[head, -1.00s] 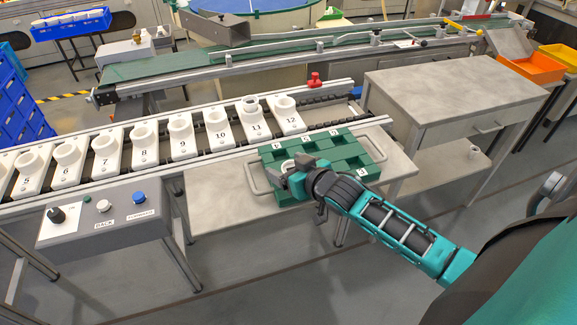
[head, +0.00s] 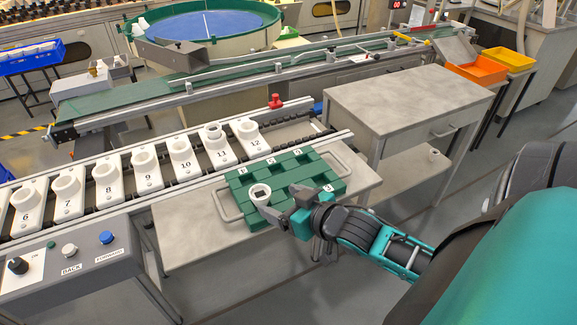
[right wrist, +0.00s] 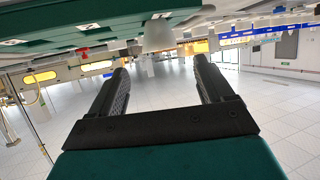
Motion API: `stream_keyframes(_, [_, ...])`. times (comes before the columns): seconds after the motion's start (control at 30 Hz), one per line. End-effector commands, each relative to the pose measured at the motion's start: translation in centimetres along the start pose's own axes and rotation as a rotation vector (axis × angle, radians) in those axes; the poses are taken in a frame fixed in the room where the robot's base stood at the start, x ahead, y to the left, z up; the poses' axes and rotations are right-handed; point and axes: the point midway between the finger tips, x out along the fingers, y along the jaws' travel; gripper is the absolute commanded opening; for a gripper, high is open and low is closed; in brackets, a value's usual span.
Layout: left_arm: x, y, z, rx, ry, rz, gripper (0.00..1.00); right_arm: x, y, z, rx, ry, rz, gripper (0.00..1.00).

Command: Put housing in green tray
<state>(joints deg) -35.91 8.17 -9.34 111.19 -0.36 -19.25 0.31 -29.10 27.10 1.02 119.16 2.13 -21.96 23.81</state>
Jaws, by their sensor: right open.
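The white ring-shaped housing (head: 260,194) sits in the front left part of the green tray (head: 327,169), on the small grey table. My right gripper (head: 281,207) is open and empty, just to the right and front of the housing, with a small gap between them. In the right wrist view, the housing (right wrist: 158,36) shows beyond the gap between the open fingers (right wrist: 160,70), with the green tray (right wrist: 75,42) at the upper left. My left gripper is not in view.
A conveyor rail with several numbered white holders (head: 183,158) runs behind and left of the tray. A control box (head: 70,262) is at the lower left. A grey cabinet (head: 400,95) stands right of the tray. Other compartments of the tray look empty.

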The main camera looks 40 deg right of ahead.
Motion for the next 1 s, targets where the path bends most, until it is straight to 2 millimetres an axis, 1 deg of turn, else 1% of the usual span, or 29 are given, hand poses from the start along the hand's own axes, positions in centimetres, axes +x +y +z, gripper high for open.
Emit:
stream_keyframes(0.03, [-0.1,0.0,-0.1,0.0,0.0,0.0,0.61,-0.6,0.0,0.0,0.0,-0.001,0.0,0.8])
stream_keyframes(0.17, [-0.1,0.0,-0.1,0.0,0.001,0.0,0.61,-1.2,-0.2,0.3,0.0,-0.005,-0.001,0.8])
stream_keyframes(0.23, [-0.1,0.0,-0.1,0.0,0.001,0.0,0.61,-1.4,-1.1,1.9,-0.002,-0.03,-0.006,0.8])
stream_keyframes(0.27, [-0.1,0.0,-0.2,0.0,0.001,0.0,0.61,-1.4,-1.9,3.0,-0.005,-0.047,-0.012,0.8])
stream_keyframes(0.3, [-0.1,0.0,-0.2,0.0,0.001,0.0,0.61,-1.5,-3.1,4.8,-0.011,-0.076,-0.022,0.8])
stream_keyframes(0.37, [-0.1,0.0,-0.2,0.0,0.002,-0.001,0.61,-1.8,-5.5,7.5,-0.027,-0.119,-0.043,0.8])
stream_keyframes(0.4, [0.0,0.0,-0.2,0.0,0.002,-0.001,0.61,-1.9,-7.1,9.0,-0.038,-0.143,-0.059,0.8])
stream_keyframes(0.5, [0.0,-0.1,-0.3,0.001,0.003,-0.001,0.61,-2.5,-10.6,11.8,-0.068,-0.188,-0.098,0.8])
stream_keyframes(0.53, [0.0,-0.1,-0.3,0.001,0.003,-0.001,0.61,-2.6,-11.4,12.3,-0.075,-0.195,-0.107,0.8])
stream_keyframes(0.6, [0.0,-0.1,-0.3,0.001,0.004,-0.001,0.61,-2.8,-12.6,13.1,-0.088,-0.207,-0.122,0.8])
stream_keyframes(0.67, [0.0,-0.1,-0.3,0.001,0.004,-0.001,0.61,-2.9,-12.9,13.3,-0.092,-0.21,-0.127,0.8])
stream_keyframes(1.0, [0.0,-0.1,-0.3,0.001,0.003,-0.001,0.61,-2.9,-12.9,13.3,-0.094,-0.21,-0.127,0.8])
